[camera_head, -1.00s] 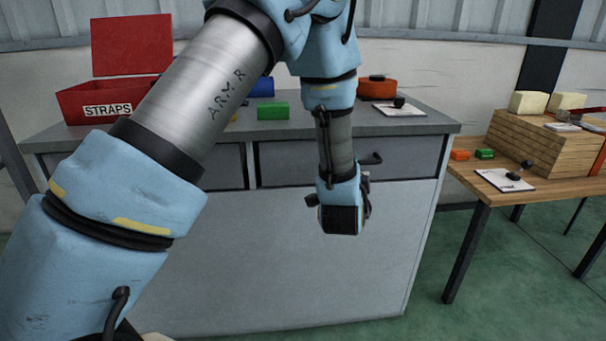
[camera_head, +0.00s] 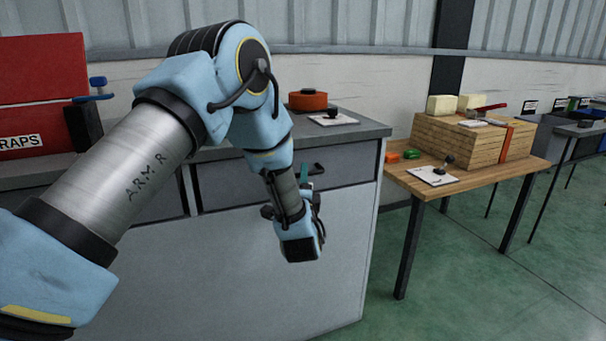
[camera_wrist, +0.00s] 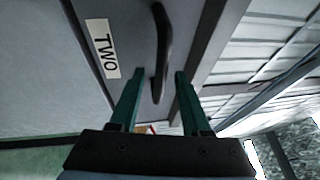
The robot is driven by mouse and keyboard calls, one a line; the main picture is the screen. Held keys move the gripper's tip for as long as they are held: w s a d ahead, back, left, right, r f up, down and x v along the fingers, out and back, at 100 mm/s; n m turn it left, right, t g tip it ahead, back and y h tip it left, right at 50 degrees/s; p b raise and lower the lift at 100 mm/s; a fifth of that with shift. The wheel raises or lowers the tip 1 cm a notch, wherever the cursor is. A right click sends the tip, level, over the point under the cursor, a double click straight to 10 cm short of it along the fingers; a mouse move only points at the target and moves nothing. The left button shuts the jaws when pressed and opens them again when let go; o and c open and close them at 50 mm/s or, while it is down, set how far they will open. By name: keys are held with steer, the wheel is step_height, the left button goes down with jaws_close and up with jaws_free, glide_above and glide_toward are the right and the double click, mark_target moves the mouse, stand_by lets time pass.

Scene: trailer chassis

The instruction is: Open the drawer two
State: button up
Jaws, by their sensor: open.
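The drawer two front (camera_wrist: 125,15) fills the upper part of the wrist view, with a white label reading TWO (camera_wrist: 104,45). Its black bar handle (camera_wrist: 162,50) stands out from the front, just beyond and between my two green fingers. My gripper (camera_wrist: 158,85) is open, with the fingers spread to either side of the handle's near end; I cannot tell whether either touches it. In the head view the drawer front (camera_head: 345,179) looks flush in the grey cabinet (camera_head: 300,240), and my gripper (camera_head: 306,176) is at the handle (camera_head: 317,168), partly hidden by my wrist.
A wooden table (camera_head: 478,180) with a stack of wood (camera_head: 465,139) stands to the right. Green floor lies open in front of that table.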

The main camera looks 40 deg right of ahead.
steer(key=shift+x, duration=0.8)
steer(key=shift+c, duration=0.4)
jaws_close()
stand_by(0.5)
